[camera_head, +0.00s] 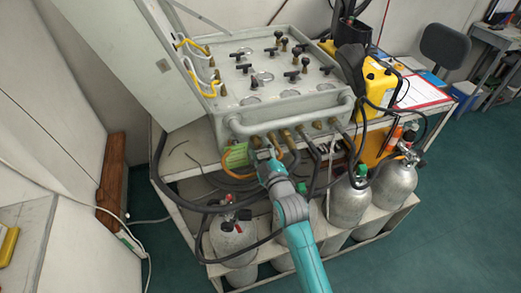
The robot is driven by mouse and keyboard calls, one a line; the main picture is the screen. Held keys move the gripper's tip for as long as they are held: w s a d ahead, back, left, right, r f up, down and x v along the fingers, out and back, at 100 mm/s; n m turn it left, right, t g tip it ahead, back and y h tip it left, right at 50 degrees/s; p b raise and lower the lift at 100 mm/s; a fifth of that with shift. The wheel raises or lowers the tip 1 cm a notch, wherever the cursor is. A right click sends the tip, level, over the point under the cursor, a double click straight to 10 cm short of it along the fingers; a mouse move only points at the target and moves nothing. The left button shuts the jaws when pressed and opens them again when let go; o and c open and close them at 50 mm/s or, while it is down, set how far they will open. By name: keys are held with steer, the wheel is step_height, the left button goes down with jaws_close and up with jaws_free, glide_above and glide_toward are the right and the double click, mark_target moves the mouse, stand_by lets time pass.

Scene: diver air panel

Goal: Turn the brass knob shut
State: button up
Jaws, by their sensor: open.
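A grey air panel (290,100) sits on the bench with its lid raised at the left. Its top carries several dark T-handles and a few brownish-brass knobs (296,54) toward the back right. A row of brass fittings (286,134) runs along its front face below the grey rail. My gripper (258,148) is open at the front left of the panel, below the rail and close to the leftmost brass fittings. My gripper and arm partly hide that area. Whether it touches a fitting, or which brass piece is the task's knob, I cannot tell.
A green object (236,156) and an orange hose (292,160) lie beside my gripper. Black hoses hang from the front. Grey cylinders (395,183) stand on the lower shelf. A yellow case (378,85) and a clipboard (422,92) are at the right. Green floor is free at the right.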

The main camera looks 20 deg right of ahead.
steer(key=shift+c, duration=0.2)
jaws_close()
steer(key=shift+m, duration=0.3)
steer(key=m, duration=1.2)
steer(key=shift+f, duration=0.1)
steer(key=shift+m, duration=2.6)
